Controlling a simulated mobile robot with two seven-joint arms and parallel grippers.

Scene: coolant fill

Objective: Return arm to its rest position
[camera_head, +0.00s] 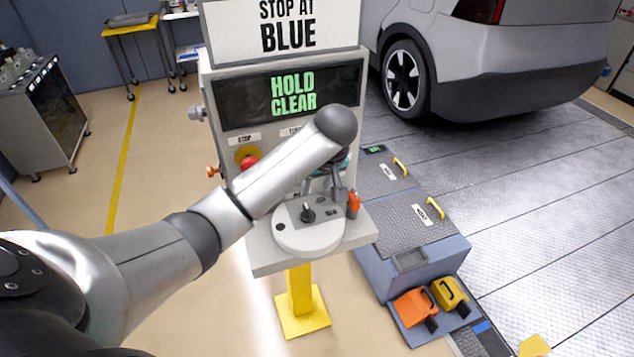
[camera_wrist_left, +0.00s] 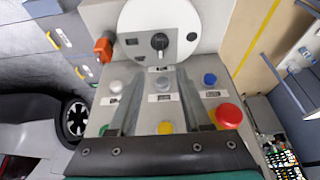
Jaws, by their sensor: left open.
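My left arm comes in from the left in the head view and reaches over the front of a grey control console (camera_head: 262,255). My left gripper (camera_head: 338,190) is partly hidden behind my own wrist, just above the console's shelf. In the left wrist view the two fingers of the left gripper (camera_wrist_left: 158,78) are apart with nothing between them. They point toward a round white plate (camera_wrist_left: 190,20) with a black knob (camera_wrist_left: 159,41). Buttons lie below and beside the fingers, including a red button (camera_wrist_left: 228,115) and a blue button (camera_wrist_left: 210,79). My right gripper is not shown.
The console screen (camera_head: 291,92) reads HOLD CLEAR under a STOP AT BLUE sign (camera_head: 285,25). A grey vehicle (camera_head: 500,50) stands behind right. A grey bench (camera_head: 415,215) with yellow handles is right of the console. Open floor (camera_head: 165,180) lies left.

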